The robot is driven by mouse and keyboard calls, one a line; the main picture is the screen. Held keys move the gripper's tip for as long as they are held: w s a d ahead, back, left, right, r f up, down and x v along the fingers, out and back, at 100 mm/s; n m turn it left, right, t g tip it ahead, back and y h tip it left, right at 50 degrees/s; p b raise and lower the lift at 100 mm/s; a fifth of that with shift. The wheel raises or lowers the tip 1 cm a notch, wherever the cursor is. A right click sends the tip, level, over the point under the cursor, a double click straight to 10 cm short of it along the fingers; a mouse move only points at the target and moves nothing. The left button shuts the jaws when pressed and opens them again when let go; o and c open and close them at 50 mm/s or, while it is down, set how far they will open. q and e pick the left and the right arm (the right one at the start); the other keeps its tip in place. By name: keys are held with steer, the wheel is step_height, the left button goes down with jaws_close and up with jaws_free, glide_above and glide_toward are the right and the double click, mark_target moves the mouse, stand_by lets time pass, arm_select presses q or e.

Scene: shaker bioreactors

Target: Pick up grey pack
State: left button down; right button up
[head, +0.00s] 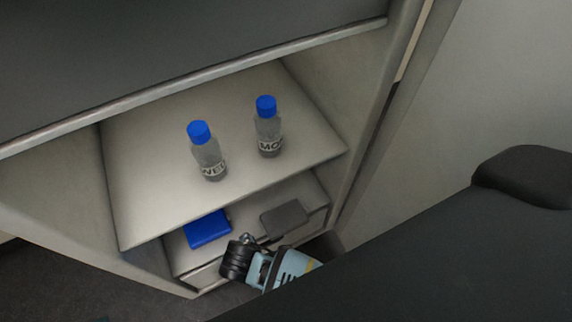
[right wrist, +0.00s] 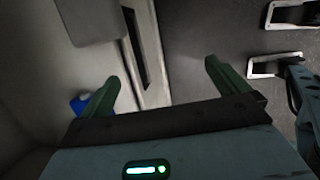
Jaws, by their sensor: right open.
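The grey pack (head: 284,219) lies flat in the lower compartment of the cabinet in the head view, to the right of a blue pack (head: 207,229). My right gripper (head: 244,244) is in front of the lower compartment, near the front edges of both packs and holding neither. In the right wrist view its two green fingers stand wide apart with nothing between them (right wrist: 165,88). Something blue (right wrist: 79,104) is partly hidden behind the left finger there. I cannot tell whether a grey shape at the top left of that view is the pack. My left gripper is not in view.
Two bottles with blue caps, one on the left (head: 207,155) and one on the right (head: 268,130), stand upright on the shelf (head: 145,185) above the packs. The cabinet's side wall (head: 360,110) bounds the compartments on the right. The shelf overhangs the lower compartment.

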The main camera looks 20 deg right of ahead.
mark_target(285, 219)
steer(key=w+d, duration=0.2)
steer(key=d, duration=0.1)
steer(key=w+d, duration=0.3)
steer(key=shift+r+b, duration=0.15)
steer(key=shift+b, duration=0.15)
steer(key=shift+w+d, duration=0.55)
steer(key=shift+d, duration=0.25)
steer(key=w+d, duration=0.2)
steer(key=d, duration=0.1)
steer(key=shift+w+d+b, duration=0.1)
steer(key=shift+w+b, duration=0.05)
steer(key=shift+b, duration=0.25)
steer(key=x, duration=0.1)
steer(key=b+x, duration=0.1)
steer(key=x, duration=0.1)
steer(key=shift+b, duration=0.3)
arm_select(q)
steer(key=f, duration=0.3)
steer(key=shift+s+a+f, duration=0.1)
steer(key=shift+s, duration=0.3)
arm_select(e)
steer(key=shift+r, duration=0.1)
steer(key=c, duration=0.4)
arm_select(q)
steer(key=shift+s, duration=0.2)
arm_select(e)
steer(key=c, duration=0.7)
